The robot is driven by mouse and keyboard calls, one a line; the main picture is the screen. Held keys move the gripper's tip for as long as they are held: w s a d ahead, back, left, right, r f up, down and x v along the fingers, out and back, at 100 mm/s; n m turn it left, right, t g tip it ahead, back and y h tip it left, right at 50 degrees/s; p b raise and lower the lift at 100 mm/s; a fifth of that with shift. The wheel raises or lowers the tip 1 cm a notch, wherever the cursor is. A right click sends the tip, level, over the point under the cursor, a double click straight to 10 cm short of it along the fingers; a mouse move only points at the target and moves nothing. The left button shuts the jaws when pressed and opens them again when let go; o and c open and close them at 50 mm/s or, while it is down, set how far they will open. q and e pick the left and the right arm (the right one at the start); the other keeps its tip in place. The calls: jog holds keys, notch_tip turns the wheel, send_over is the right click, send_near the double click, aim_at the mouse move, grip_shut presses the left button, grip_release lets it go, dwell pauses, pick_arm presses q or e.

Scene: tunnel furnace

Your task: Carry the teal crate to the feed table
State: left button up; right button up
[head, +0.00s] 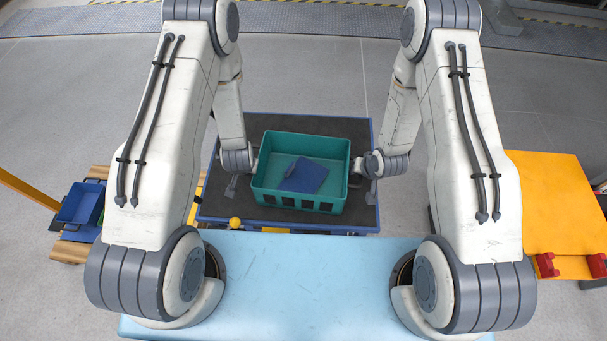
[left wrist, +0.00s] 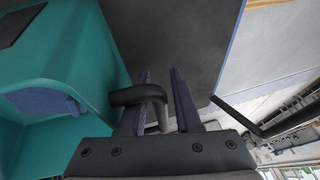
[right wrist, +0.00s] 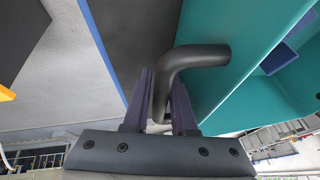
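The teal crate (head: 262,194) sits on a dark-topped, blue-edged table (head: 217,212), with a flat blue piece (head: 304,176) inside. My left gripper (head: 236,184) is at the crate's left side. In the left wrist view its fingers (left wrist: 160,95) stand either side of the black crate handle (left wrist: 132,96), with a gap to one finger. My right gripper (head: 362,178) is at the crate's right side. The feed table cannot be identified for sure.
A light blue surface (head: 305,285) lies in front of me. A blue bin (head: 80,204) rests on a wooden rack at the left. An orange-yellow table (head: 545,205) with red blocks stands at the right. Grey floor beyond is clear.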

pick_arm(q)
jog(key=shift+c, duration=0.4)
pick_arm(e)
jog(key=shift+c, duration=0.3)
pick_arm(q)
grip_shut()
pick_arm(e)
grip_shut()
jog(key=shift+r, duration=0.1)
dwell(0.3)
